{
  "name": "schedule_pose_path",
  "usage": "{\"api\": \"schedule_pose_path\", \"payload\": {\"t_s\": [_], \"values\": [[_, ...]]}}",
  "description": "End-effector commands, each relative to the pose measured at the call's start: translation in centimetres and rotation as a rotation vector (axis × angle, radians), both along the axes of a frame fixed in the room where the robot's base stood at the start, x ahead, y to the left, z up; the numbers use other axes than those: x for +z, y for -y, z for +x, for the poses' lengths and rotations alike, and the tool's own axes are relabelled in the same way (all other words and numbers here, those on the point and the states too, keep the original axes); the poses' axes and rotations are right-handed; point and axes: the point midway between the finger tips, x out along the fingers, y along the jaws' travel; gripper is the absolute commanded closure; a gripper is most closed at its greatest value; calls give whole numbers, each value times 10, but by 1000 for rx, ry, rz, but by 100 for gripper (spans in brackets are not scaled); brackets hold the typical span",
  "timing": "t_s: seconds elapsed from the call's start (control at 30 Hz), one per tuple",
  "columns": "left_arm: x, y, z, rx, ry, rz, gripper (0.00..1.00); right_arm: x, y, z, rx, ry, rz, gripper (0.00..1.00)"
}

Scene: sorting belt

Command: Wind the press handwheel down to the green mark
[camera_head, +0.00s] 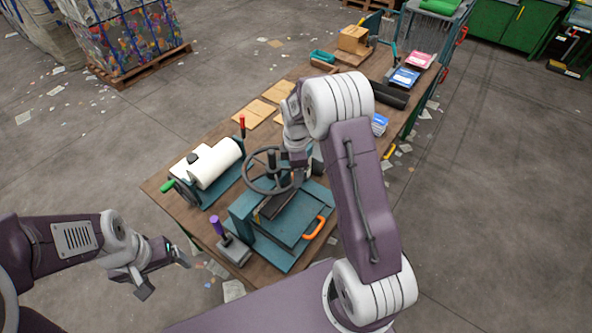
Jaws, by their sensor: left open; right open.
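The dark grey handwheel (252,182) sits on top of the teal press (240,212) at the near end of the workbench. The press has a dark plate under the wheel and an orange handle (314,228) at its front right. My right gripper (297,160) is at the right side of the wheel's rim, pointing down; its fingers are partly hidden by my arm, and I cannot tell whether they touch the rim. My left gripper (164,268) is open and empty, low at the left, off the bench edge. I cannot make out the green mark on the press.
A white roll (214,163) on a teal stand is left of the press. A purple-handled tool (217,228) stands at the near left. Brown sheets (255,112) lie beyond. Boxes and coloured packs fill the bench's (208,132) far end. Floor left of the bench is mostly free.

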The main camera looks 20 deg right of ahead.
Motion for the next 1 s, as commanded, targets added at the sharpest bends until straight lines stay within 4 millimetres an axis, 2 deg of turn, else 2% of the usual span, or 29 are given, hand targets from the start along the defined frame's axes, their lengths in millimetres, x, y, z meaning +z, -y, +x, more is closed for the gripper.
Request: {"api": "schedule_pose_path", "payload": {"t_s": [0.13, 0.17, 0.3, 0.33, 1.0], "values": [[0, 0, 0, 0, 0, 0, 18, 0, 0, 0, 0, 0, 0, 51], [0, 0, 0, 0, 0, 0, 18, 0, 0, 0, 0, 0, 0, 54], [-1, 0, 0, 0, 0, 0, 18, 0, 0, 0, 0, 0, 0, 93], [-1, 0, 0, 0, 0, 0, 18, 0, 0, 0, 0, 0, 0, 100], [0, 0, 0, 0, 0, 0, 18, 1, 0, 0, 0, 1, 0, 100]]}}
